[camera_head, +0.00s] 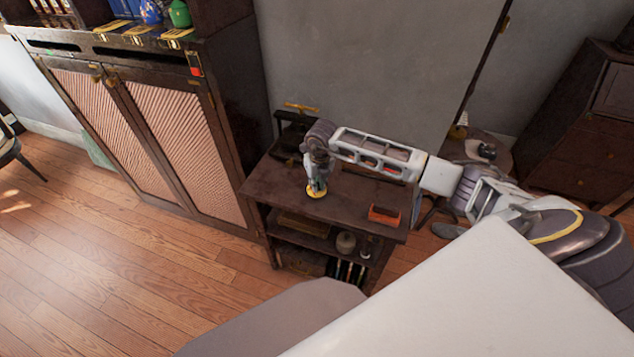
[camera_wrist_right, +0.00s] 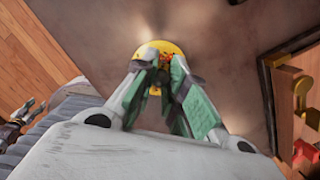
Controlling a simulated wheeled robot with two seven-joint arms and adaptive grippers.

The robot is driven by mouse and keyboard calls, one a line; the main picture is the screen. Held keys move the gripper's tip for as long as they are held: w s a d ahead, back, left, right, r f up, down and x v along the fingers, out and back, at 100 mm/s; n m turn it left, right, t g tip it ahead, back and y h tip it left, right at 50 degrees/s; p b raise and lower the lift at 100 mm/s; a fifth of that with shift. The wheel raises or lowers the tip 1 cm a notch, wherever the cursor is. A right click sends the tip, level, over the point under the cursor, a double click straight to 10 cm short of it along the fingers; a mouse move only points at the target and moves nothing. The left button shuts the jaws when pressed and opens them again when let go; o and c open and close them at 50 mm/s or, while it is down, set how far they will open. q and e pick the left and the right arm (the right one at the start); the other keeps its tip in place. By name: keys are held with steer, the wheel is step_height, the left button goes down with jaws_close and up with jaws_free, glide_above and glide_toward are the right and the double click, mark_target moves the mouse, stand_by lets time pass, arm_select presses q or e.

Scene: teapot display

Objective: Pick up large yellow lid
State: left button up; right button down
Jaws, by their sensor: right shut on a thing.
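The large yellow lid (camera_head: 316,194) is a small round yellow disc on the dark side table (camera_head: 350,200), low under my right gripper. It also shows in the right wrist view (camera_wrist_right: 172,48), its rim seen past the fingertips, with an orange detail at its middle. My right gripper (camera_head: 316,184) points down over the lid, and in the right wrist view (camera_wrist_right: 160,84) its fingers are closed around the lid's middle. The fingers hide part of the lid. I cannot tell whether the lid touches the tabletop. My left gripper is not in view.
An orange-red box (camera_head: 384,214) sits at the table's right front. Shelves below hold a jar (camera_head: 346,242). A cabinet (camera_head: 150,120) stands close on the left, with blue and green pots on top.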

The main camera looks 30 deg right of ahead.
mark_target(319, 191)
steer(key=shift+f, duration=0.15)
steer(key=c, duration=1.5)
jaws_free()
steer(key=shift+o, duration=0.2)
step_height(319, 191, up, 12)
steer(key=s, duration=0.1)
steer(key=shift+s, duration=0.35)
steer(key=shift+o, duration=0.5)
steer(key=shift+a, duration=0.1)
